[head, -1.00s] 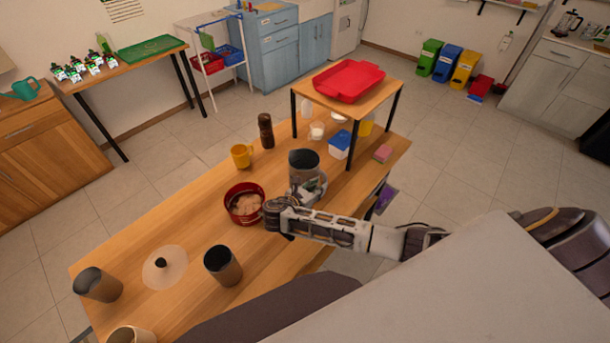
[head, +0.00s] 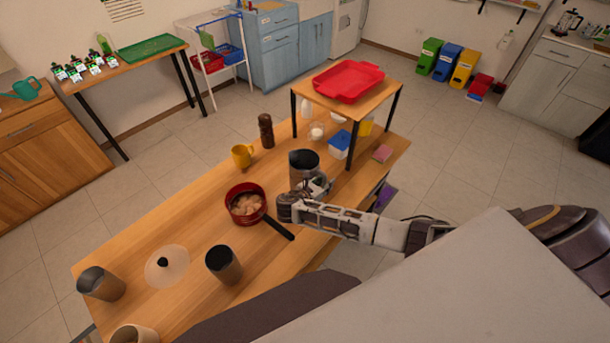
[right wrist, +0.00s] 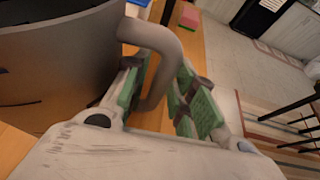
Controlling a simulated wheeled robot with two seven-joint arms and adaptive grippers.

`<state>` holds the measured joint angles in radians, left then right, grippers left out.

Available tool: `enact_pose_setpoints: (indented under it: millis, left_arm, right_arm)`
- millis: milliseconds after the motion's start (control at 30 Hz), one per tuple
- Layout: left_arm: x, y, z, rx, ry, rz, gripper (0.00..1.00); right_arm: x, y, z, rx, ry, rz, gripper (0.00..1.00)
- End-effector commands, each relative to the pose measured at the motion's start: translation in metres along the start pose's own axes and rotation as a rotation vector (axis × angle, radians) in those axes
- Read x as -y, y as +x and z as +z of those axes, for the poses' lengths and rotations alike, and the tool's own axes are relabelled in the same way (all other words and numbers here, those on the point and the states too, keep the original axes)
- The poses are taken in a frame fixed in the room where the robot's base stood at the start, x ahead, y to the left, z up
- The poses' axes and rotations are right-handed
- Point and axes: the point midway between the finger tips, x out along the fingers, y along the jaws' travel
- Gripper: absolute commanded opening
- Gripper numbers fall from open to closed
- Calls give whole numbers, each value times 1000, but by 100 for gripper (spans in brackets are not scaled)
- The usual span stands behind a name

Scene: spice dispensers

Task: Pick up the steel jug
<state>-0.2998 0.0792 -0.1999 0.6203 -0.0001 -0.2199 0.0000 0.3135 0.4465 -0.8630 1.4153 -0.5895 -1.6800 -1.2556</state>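The steel jug (head: 303,166) is a dark grey upright vessel, standing on the table beyond the red pot. In the right wrist view its body (right wrist: 55,60) fills the upper left, and its pale curved handle (right wrist: 162,42) reaches between my green-padded fingers. My right gripper (head: 318,188) is at the jug's near side, in front of its lower body. In the wrist view the right gripper (right wrist: 163,93) is open, with one finger on each side of the handle and a gap beside it. My left gripper is not in view.
A red pot (head: 245,204) with its dark handle (head: 279,229) lies just left of my right gripper. A yellow mug (head: 242,156), a brown grinder (head: 266,131) and a small raised shelf (head: 386,98) stand around the jug. Two grey cups (head: 223,265) (head: 101,284) stand nearer.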

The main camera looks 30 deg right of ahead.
Motion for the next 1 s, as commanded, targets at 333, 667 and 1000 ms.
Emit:
enact_pose_setpoints:
  millis: [333,667,1000]
  left_arm:
    - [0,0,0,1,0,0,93]
    - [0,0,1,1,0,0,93]
    - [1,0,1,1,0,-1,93]
  right_arm:
    - [0,0,0,0,0,0,26]
    - [0,0,0,0,-1,0,0]
    - [-1,0,2,3,4,1,0]
